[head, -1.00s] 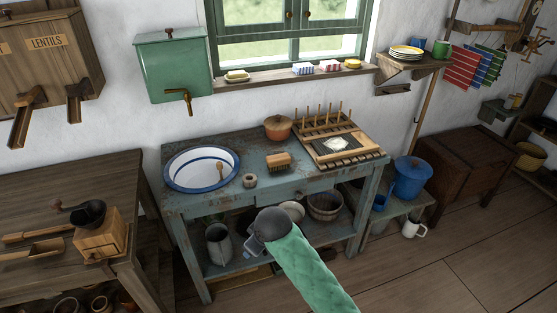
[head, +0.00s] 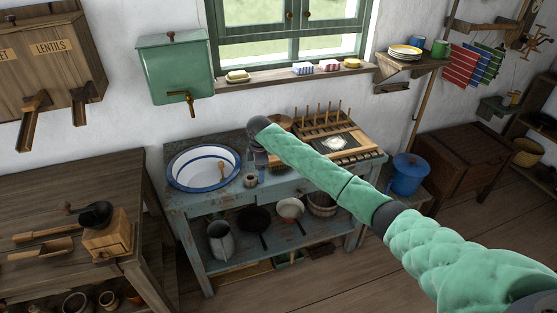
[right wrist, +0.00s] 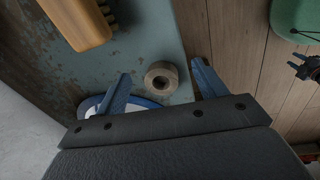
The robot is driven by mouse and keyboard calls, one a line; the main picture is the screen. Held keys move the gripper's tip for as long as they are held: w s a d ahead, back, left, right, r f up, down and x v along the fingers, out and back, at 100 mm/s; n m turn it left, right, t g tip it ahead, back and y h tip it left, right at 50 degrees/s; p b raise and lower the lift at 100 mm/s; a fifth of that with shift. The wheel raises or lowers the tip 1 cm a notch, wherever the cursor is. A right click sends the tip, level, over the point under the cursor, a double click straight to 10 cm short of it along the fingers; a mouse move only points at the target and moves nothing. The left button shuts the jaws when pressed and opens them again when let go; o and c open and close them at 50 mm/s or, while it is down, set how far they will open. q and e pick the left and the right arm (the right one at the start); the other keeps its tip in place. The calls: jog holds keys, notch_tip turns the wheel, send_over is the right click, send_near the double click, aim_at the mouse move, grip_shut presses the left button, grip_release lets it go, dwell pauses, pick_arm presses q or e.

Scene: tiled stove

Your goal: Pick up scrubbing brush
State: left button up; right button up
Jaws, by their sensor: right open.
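The scrubbing brush (right wrist: 80,20), with a wooden back and bristles, lies on the blue worn washstand (head: 215,198). In the right wrist view it is at the top left, cut by the frame edge, outside my finger gap. In the head view my right arm mostly hides it. My right gripper (right wrist: 162,70) is open and empty; its two blue fingers point down over the washstand's front edge. It also shows in the head view (head: 257,172), between the basin and the brush's place.
A small round roll (right wrist: 161,77) shows between my fingers, close to the brush. A white basin with blue rim (head: 203,168) stands left.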

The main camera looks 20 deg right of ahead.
notch_tip(320, 180, up, 5)
jog(key=n+g, duration=0.1)
send_over(279, 161)
jog(key=w, duration=0.2)
jog(key=shift+s+d+p, duration=0.1)
jog(key=shift+d+p, duration=0.25)
jog(key=shift+p, duration=0.1)
jog(key=shift+d, duration=0.25)
jog(key=shift+f+p, duration=0.6)
jog(key=shift+f, duration=0.65)
jog(key=f+p, duration=0.1)
jog(key=f, duration=0.1)
jog(key=f+p, duration=0.1)
jog(key=f, duration=0.1)
jog(key=shift+w+a+p, duration=0.35)
jog(key=shift+w, duration=0.05)
pick_arm(q)
jog(key=s+a+f, duration=0.2)
jog(key=s+f, duration=0.2)
jog(key=f, duration=0.2)
jog(key=s+a+f, duration=0.3)
jog(key=s+f, duration=0.1)
jog(key=f, duration=0.3)
jog(key=shift+s, duration=0.3)
pick_arm(e)
jog(key=shift+f, duration=0.6)
jog(key=shift+c, duration=0.4)
jog(key=c, duration=1)
